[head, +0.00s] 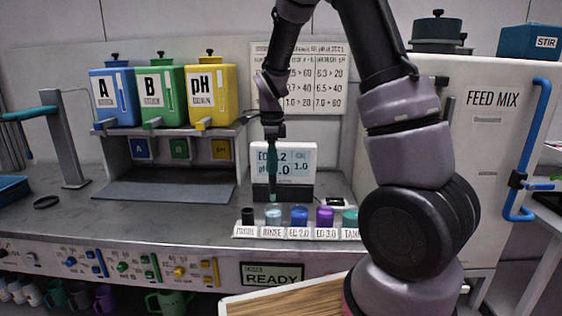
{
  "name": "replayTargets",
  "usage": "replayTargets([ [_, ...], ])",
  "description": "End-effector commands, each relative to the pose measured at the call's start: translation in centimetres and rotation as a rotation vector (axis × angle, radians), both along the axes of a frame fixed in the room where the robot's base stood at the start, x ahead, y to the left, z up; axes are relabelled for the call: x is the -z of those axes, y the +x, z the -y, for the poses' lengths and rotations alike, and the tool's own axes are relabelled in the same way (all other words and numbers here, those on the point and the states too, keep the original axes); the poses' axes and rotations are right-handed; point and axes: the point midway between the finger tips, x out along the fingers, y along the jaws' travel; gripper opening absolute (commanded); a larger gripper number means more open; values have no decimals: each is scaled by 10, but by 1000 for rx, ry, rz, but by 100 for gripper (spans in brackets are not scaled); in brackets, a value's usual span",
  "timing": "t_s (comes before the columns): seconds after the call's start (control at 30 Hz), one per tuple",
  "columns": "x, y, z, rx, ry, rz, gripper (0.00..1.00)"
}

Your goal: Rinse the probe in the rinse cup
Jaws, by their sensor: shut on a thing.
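My gripper (274,133) points down and is shut on the teal probe (272,160), which hangs roughly upright. The probe's lower tip is just above the pale rinse cup (273,216) in this view, in front of the meter. I cannot tell how exactly it lines up in depth. The rinse cup stands in the labelled row, between the dark probe holder (248,216) and the blue EC 2.0 cup (299,216). Whether there is liquid in the rinse cup cannot be made out.
The purple EC 3.0 cup (324,216) and teal tank cup (350,217) continue the row to the right. A meter (297,160) stands behind. Blue, green and yellow bottles (160,95) sit on a shelf at left. A feed mix tank (490,150) stands right.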

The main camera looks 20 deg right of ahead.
Motion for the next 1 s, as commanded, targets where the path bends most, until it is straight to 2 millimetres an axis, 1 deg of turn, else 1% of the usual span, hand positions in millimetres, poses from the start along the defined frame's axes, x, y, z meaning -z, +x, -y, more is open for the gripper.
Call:
replayTargets([
  [0.7, 64, 0, 1, 0, 0, -3, 0],
  [1.0, 81, 0, 1, -1, 0, -1, 0],
])
